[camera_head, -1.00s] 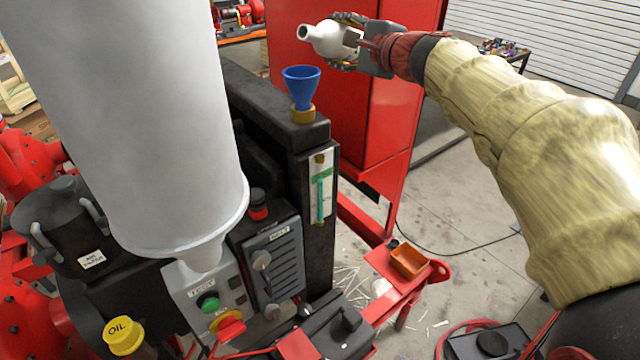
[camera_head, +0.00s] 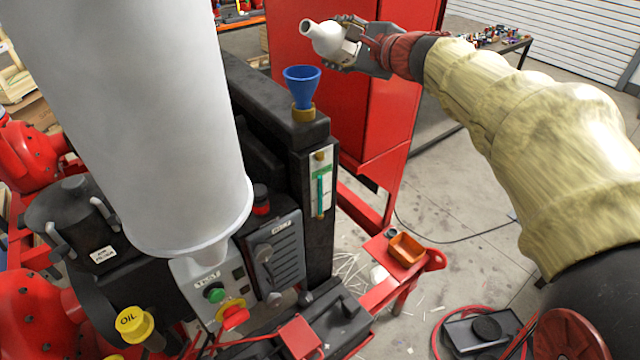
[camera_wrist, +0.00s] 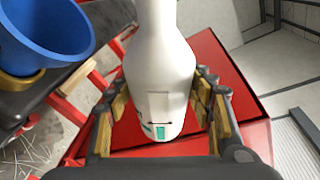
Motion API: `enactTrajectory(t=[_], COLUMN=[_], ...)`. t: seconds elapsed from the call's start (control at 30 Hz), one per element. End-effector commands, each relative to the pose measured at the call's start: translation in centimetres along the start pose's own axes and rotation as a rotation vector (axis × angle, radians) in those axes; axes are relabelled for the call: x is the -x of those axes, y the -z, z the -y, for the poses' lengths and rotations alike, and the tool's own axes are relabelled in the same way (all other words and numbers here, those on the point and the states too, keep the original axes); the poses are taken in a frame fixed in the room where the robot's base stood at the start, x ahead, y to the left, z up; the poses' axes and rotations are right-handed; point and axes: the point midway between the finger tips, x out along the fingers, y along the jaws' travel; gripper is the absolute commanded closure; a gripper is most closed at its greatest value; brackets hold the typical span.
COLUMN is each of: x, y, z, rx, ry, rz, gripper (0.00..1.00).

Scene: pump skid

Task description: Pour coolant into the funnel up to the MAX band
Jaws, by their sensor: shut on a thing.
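A white bottle (camera_head: 330,42) is held in my gripper (camera_head: 352,45), tilted with its open neck up and to the left. In the wrist view the bottle (camera_wrist: 160,75) sits between both fingers of my gripper (camera_wrist: 160,112). The blue funnel (camera_head: 301,82) stands upright in a brass collar on top of the black tank (camera_head: 318,130). The bottle is above and right of the funnel, apart from it. The funnel (camera_wrist: 40,35) also shows at the upper left of the wrist view. The sight gauge (camera_head: 321,185) has a green band near its top and a teal column below the band.
A large pale grey cylinder (camera_head: 140,120) fills the left foreground. A red cabinet (camera_head: 385,90) stands behind the bottle. A control box with knobs (camera_head: 215,290) and a yellow OIL cap (camera_head: 133,322) are low left. An orange bin (camera_head: 406,250) sits on a red stand.

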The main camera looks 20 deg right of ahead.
Motion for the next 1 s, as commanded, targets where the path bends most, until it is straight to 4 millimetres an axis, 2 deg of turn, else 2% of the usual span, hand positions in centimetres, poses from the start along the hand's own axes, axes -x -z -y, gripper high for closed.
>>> enactTrajectory(t=[0.07, 1.0], x=[0.1, 0.1], y=[-0.2, -0.3], z=[0.4, -1.1], rx=[-0.022, -0.297], ry=[-0.007, -0.121], rz=[0.0, 0.001], gripper=[0.8, 0.8])
